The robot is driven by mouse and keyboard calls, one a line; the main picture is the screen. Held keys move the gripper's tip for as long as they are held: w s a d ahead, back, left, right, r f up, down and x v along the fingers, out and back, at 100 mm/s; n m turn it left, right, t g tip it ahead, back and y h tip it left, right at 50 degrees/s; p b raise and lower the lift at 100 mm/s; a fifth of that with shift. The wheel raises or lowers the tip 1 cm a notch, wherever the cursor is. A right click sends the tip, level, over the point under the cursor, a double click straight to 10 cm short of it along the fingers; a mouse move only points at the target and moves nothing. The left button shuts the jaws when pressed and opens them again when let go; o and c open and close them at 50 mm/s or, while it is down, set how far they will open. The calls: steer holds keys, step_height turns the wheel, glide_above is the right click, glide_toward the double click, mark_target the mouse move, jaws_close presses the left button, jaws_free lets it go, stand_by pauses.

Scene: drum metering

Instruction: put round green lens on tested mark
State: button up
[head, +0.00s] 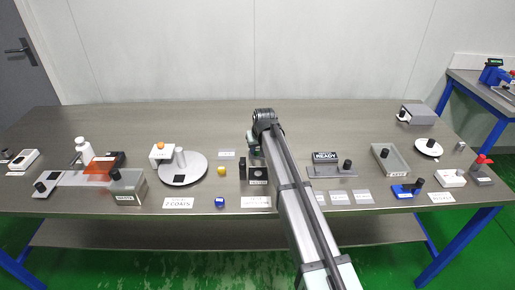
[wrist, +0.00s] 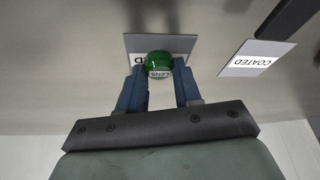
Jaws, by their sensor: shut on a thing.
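The round green lens (wrist: 158,60), with a white label reading LENS, is between the two blue fingers of my gripper (wrist: 160,78) in the wrist view. My gripper is shut on it. A grey card with a pale part (wrist: 187,45) lies behind the lens; its wording is hidden, so I cannot tell whether it is the tested mark. I cannot tell whether the lens touches that card. In the head view my gripper (head: 254,147) is over the middle of the bench, beside a black device (head: 258,173), and mostly hidden by my arm.
A card reading COATED (wrist: 256,57) lies right of the lens, with a dark bar beside it. The READY unit (head: 326,157) stands right. The back of the bench (head: 200,118) is clear.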

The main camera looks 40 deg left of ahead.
steer(key=o, duration=1.1)
steer(key=v, duration=1.2)
steer(key=shift+r, duration=0.15)
steer(key=shift+w, duration=0.15)
